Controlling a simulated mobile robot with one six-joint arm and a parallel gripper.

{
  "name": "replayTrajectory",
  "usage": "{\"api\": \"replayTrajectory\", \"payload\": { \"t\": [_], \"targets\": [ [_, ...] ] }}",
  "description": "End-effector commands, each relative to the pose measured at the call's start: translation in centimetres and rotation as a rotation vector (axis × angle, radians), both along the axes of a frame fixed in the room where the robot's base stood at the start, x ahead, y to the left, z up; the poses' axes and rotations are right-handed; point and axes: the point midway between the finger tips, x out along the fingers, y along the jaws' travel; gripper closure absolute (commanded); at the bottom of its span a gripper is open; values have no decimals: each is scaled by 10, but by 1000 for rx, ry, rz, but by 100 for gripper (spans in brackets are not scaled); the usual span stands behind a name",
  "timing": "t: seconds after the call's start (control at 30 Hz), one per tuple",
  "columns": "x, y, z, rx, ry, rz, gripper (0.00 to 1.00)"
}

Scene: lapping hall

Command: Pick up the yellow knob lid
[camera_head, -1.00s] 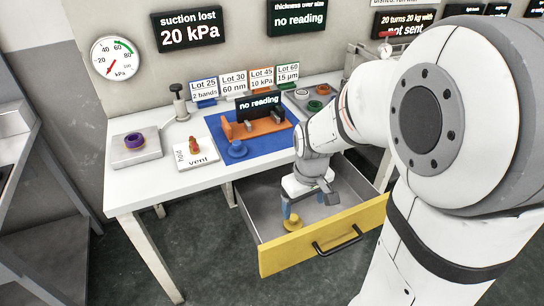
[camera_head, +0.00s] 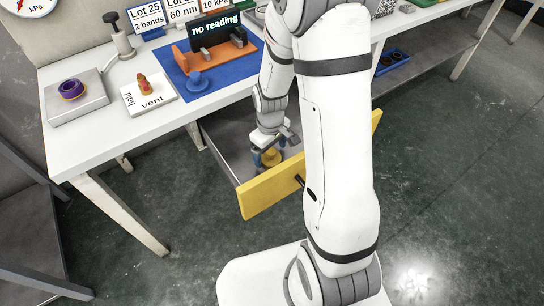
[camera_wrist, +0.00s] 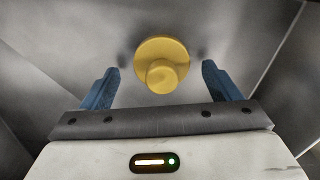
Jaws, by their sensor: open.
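The yellow knob lid (camera_wrist: 163,55) is a round disc with a smaller round knob. It lies in the open drawer (camera_head: 222,150), which has a grey inside and a yellow front. In the wrist view my gripper (camera_wrist: 161,68) is open, with a blue finger on each side of the lid and visible gaps between them. In the head view my gripper (camera_head: 264,159) is down inside the drawer at the lid (camera_head: 271,158). My arm hides the right part of the drawer.
The drawer front (camera_head: 268,190) and side walls surround my gripper. On the white table (camera_head: 88,142) above stand a purple ring (camera_head: 71,89) on a grey block, a hold/vent plate (camera_head: 150,98) and a blue knobbed piece (camera_head: 197,81) on a blue mat (camera_head: 226,80).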

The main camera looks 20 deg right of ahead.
Motion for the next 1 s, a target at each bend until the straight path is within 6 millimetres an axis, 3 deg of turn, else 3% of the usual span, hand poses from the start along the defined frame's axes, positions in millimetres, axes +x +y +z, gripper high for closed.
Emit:
{"api": "replayTrajectory", "payload": {
  "t": [0.3, 1.0],
  "targets": [
    [0, 1, -6, 0, 0, 3, 17],
    [0, 2, -6, 0, 0, 4, 74]
  ]
}}
